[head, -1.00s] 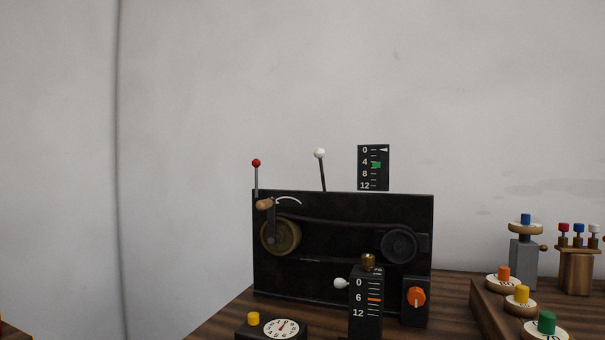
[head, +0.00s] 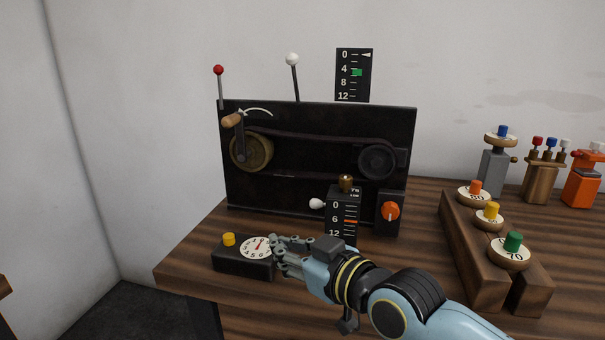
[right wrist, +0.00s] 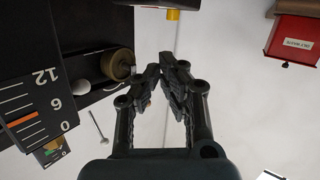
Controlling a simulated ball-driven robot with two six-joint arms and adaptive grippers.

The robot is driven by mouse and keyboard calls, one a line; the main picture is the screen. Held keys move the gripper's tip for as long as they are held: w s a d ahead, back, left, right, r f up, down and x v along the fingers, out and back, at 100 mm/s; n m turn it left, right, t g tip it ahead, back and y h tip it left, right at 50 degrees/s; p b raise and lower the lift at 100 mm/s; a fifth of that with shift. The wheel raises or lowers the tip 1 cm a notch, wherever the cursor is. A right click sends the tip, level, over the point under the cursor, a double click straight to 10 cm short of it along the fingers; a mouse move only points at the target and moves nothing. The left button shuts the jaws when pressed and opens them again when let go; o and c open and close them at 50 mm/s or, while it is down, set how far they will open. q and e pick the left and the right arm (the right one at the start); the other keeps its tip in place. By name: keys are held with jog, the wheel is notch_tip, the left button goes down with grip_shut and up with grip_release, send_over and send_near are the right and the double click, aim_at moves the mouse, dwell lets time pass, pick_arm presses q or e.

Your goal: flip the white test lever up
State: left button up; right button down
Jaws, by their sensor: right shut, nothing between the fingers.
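Two white-knobbed levers show in the head view. A short white knob (head: 317,203) sticks out left from a small black scale box (head: 343,213). A white ball (head: 292,59) tops a thin black rod that rises above the black belt panel (head: 318,150) and leans slightly left. I cannot tell for certain which is the test lever. My right gripper (head: 279,246) is shut and empty, low in front of the panel, beside the dial box and below the short knob. In the right wrist view its fingertips (right wrist: 166,68) point upward, right of a white knob (right wrist: 112,93). My left gripper is not in view.
A black dial box (head: 243,262) with a yellow button sits at the table's front left. An orange knob (head: 390,211) is right of the scale box. A wooden rack (head: 462,245) with coloured weights stands at right. A red-knobbed lever (head: 219,70) rises at the panel's left.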

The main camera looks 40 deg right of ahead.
aim_at(295, 81)
jog(key=d+r+m+t+h, duration=0.3)
jog(key=d+r+t+h, duration=0.15)
jog(key=r, duration=0.65)
jog(key=d+r+m+t+h, duration=0.3)
jog(key=d+r+t+h, duration=0.15)
jog(key=r, duration=0.55)
jog(key=w+f+p+x, duration=0.1)
jog(key=f+p+x, duration=0.1)
jog(key=x, duration=1.1)
jog(key=shift+w+h+p, duration=0.4)
jog(key=shift+p, duration=0.5)
